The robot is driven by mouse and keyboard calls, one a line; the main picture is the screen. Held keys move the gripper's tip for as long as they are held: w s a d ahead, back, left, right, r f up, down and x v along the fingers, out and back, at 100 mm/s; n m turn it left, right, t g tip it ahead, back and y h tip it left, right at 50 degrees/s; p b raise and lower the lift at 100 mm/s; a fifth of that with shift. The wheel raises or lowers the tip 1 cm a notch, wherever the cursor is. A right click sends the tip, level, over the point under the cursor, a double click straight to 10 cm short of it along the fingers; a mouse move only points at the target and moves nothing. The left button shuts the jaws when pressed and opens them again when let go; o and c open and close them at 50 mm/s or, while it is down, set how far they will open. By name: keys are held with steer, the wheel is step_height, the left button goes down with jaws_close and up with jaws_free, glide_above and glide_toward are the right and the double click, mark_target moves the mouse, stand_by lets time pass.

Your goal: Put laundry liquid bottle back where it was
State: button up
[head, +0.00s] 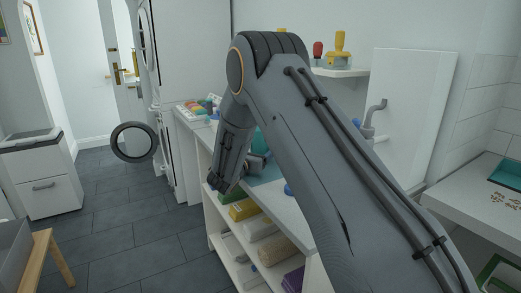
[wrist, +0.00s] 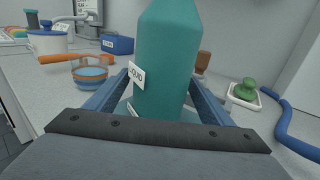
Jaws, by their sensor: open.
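The laundry liquid bottle (wrist: 168,55) is teal with sloping shoulders and a white label reading "LIQUID". It stands upright in the middle of the wrist view; its top is cut off and its base is hidden by my gripper. My gripper (wrist: 160,88) is open, with one blue-grey finger on each side of the bottle near its lower part. I cannot tell whether either finger touches it. In the head view my arm hides most of the gripper and bottle; a teal sliver beside the arm (head: 261,144) appears to be the bottle.
On the counter, a glass bowl of blue liquid (wrist: 90,73), a white pot (wrist: 48,43) and a blue box (wrist: 117,45) are left of the bottle. A green knobbed item (wrist: 244,88) in a white dish and a blue hose (wrist: 290,120) are right. Shelves (head: 228,222) lie below.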

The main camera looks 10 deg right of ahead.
steer(key=b+v, duration=0.1)
steer(key=v, duration=1.1)
steer(key=shift+b, duration=0.3)
steer(key=shift+r, duration=0.15)
